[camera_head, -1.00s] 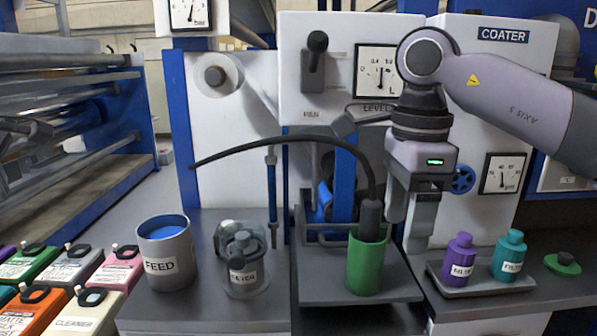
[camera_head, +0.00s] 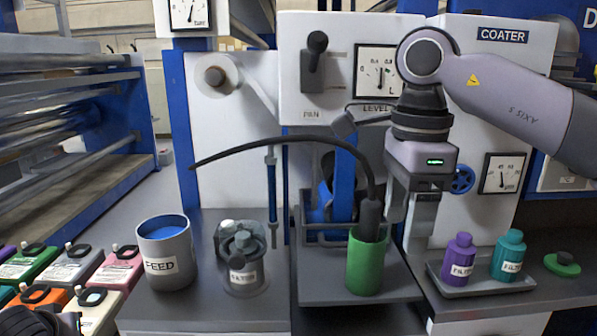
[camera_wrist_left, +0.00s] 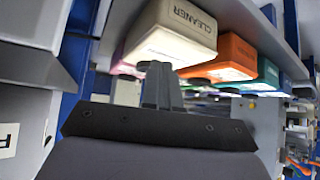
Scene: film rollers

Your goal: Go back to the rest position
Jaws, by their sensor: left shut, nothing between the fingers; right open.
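My right gripper (camera_head: 408,228) hangs pointing down in front of the coater, just right of the green cup (camera_head: 365,268). Its fingers are apart, with nothing seen between them. My left arm shows only as a dark part at the bottom left corner of the head view, over the bottles; its fingers cannot be made out there. In the left wrist view, my left gripper (camera_wrist_left: 160,84) has its fingers together and empty. The white cleaner bottle (camera_wrist_left: 172,35) and the orange bottle (camera_wrist_left: 232,57) appear beyond the fingers.
The feed can (camera_head: 166,262), the clear filter jar (camera_head: 244,268) and the green cup with a black hose (camera_head: 290,139) stand along the ledge. A tray (camera_head: 480,285) holds purple and teal filter bottles. A green cap (camera_head: 562,264) lies at the right.

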